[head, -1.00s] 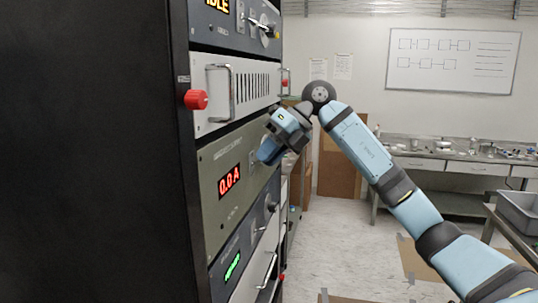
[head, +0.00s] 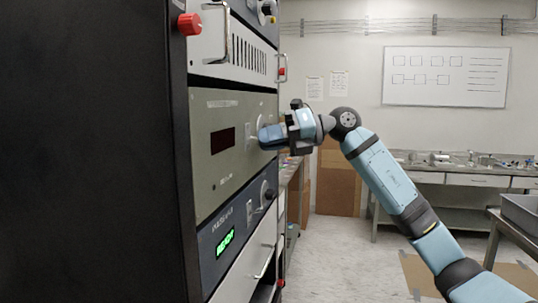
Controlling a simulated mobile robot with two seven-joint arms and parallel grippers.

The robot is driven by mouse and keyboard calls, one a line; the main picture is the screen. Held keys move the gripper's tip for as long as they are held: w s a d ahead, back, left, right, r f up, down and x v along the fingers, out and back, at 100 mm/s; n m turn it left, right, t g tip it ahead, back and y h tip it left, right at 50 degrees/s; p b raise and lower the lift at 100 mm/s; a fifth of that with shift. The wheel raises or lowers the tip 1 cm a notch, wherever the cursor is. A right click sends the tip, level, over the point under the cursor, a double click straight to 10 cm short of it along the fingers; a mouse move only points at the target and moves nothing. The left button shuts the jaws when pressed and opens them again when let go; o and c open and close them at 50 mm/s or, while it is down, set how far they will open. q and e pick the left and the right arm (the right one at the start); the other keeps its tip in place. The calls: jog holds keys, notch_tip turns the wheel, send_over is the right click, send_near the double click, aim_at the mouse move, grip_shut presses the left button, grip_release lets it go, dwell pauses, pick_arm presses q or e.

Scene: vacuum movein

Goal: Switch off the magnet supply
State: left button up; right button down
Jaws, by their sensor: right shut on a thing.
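The magnet supply (head: 212,178) is the grey-green panel in the rack at the left. Its display (head: 222,140) is dark, with no digits lit. My right gripper (head: 266,137) is at the right part of this panel, its fingers pointing left against the panel face. It is shut on a control of the magnet supply there, which the fingers mostly hide. A pale switch plate (head: 249,136) shows just left of the fingertips. My left gripper is not in view.
A white unit with a red knob (head: 189,24) and handles sits above. A dark blue unit (head: 233,238) with a lit green display sits below. A bench (head: 450,171) and a grey bin (head: 519,213) stand at the right. The floor between is mostly clear.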

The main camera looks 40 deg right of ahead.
jog(key=shift+f+t+y+b, duration=0.5)
jog(key=shift+y+b, duration=0.1)
jog(key=shift+b, duration=0.25)
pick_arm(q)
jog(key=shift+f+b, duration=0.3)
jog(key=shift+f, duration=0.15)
pick_arm(e)
jog(key=shift+w+r+n, duration=0.1)
jog(key=shift+n, duration=0.2)
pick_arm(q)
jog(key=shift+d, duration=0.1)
pick_arm(e)
jog(key=c, duration=1.5)
grip_release()
jog(key=shift+o, duration=0.2)
pick_arm(q)
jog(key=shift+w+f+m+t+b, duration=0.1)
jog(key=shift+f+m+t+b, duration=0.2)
jog(key=shift+b, duration=0.65)
pick_arm(e)
jog(key=v, duration=1.3)
jog(key=shift+s+d+f, duration=0.2)
jog(key=shift+d+f, duration=0.15)
